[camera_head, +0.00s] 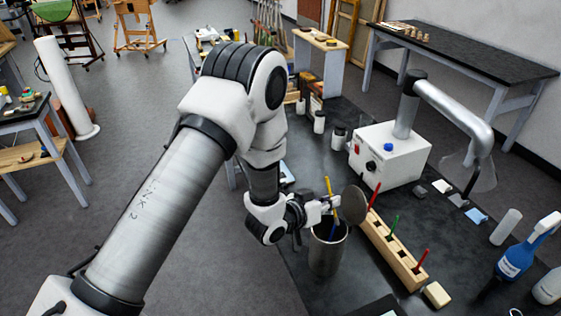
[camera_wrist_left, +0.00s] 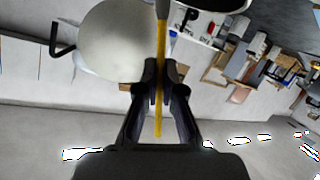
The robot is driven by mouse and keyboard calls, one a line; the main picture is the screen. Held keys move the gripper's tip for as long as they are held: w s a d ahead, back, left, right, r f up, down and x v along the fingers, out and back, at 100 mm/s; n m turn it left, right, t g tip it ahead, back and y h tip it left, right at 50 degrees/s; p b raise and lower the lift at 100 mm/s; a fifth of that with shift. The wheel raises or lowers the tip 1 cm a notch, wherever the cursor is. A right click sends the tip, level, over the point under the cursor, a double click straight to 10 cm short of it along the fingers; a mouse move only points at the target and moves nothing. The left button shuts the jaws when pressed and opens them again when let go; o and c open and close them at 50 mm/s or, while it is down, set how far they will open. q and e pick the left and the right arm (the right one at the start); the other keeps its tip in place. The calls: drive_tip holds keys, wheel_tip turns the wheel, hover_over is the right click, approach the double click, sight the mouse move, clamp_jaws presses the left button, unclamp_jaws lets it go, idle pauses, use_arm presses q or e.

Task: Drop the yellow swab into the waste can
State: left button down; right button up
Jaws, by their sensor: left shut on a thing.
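My left gripper (camera_head: 326,203) is shut on the yellow swab (camera_head: 328,188) and holds it upright just over the mouth of the waste can. The swab also shows in the left wrist view (camera_wrist_left: 158,112), running between the two fingers (camera_wrist_left: 160,72). The waste can (camera_head: 327,256) is a grey metal cylinder on the dark bench. Its round lid (camera_head: 354,206) stands open at the can's right; it shows as a pale disc in the left wrist view (camera_wrist_left: 112,42). Something blue (camera_head: 332,231) shows inside the can. The swab's lower end is hard to make out. My right gripper is not in view.
A wooden rack (camera_head: 393,250) with red and green swabs stands right beside the can. A white fume-extractor box (camera_head: 390,153) is behind it. A cream block (camera_head: 437,295) and a blue spray bottle (camera_head: 527,247) are at the right. Small jars (camera_head: 338,137) stand behind.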

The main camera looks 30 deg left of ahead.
use_arm(q)
drive_tip(key=f+b, duration=0.1)
drive_tip(key=f, duration=0.2)
drive_tip(key=s+f+b, duration=0.1)
drive_tip(key=shift+a+f+b, duration=0.25)
drive_tip(key=shift+f+b, duration=0.05)
drive_tip(key=shift+b, duration=0.05)
drive_tip(key=c, duration=1.2)
unclamp_jaws()
drive_tip(key=shift+s+a+r, duration=0.15)
drive_tip(key=shift+s+r, duration=0.1)
drive_tip(key=shift+s, duration=0.1)
drive_tip(key=shift+c, duration=0.2)
drive_tip(key=v, duration=1.1)
drive_tip(key=shift+s+a, duration=0.15)
drive_tip(key=shift+s, duration=0.2)
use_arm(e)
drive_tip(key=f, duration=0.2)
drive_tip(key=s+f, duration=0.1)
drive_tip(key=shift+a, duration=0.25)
use_arm(q)
drive_tip(key=shift+f, duration=0.1)
